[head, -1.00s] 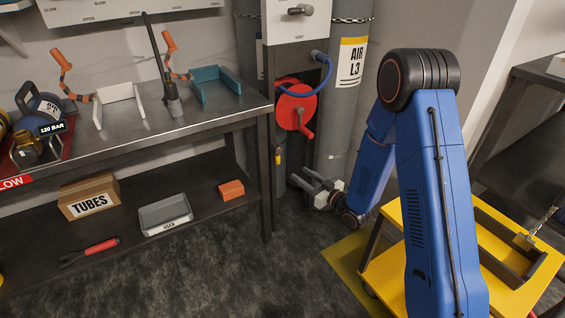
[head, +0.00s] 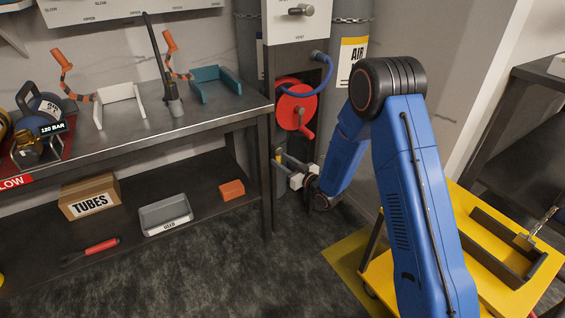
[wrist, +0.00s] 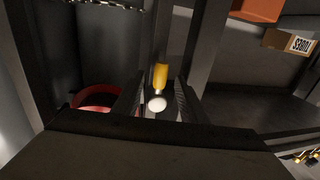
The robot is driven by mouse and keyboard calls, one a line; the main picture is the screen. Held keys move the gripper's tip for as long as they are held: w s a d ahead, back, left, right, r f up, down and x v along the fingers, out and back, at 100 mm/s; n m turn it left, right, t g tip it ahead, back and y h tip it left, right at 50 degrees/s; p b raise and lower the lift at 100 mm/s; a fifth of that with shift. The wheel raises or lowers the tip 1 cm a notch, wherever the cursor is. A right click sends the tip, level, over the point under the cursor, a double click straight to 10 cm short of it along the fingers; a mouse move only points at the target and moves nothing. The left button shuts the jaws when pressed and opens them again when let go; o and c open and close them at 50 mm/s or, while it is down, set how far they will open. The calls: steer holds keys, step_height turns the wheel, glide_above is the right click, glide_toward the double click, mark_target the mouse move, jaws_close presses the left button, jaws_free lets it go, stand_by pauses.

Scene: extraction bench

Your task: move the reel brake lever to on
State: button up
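The red hose reel (head: 296,106) is mounted on the post behind the bench's right end, and its rim shows in the wrist view (wrist: 92,97). The brake lever appears to be the small yellow-sleeved handle (wrist: 160,77) with a pale round tip in the wrist view. It also shows as a small yellow spot (head: 278,156) in the head view, below the reel. My gripper (head: 283,160) is beside it, low by the post. In the wrist view my gripper (wrist: 158,98) is open, with a finger on either side of the handle. I cannot tell contact or the lever's on/off position.
The bench (head: 215,112) with its lower shelf stands left of my gripper; its leg is close by. An orange block (head: 231,190) and a TUBES box (head: 90,197) lie on the shelf. Grey cylinders stand behind. A yellow cart (head: 490,225) is at right.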

steer(key=shift+c, duration=0.4)
jaws_close()
steer(key=n, duration=0.3)
steer(key=w+d+r+n+h, duration=0.1)
steer(key=n, duration=0.2)
steer(key=d+r+n+h, duration=0.1)
steer(key=n, duration=0.2)
steer(key=shift+w+d, duration=0.25)
steer(key=shift+w, duration=0.05)
steer(key=shift+g, duration=0.3)
steer(key=shift+o, duration=0.4)
jaws_free()
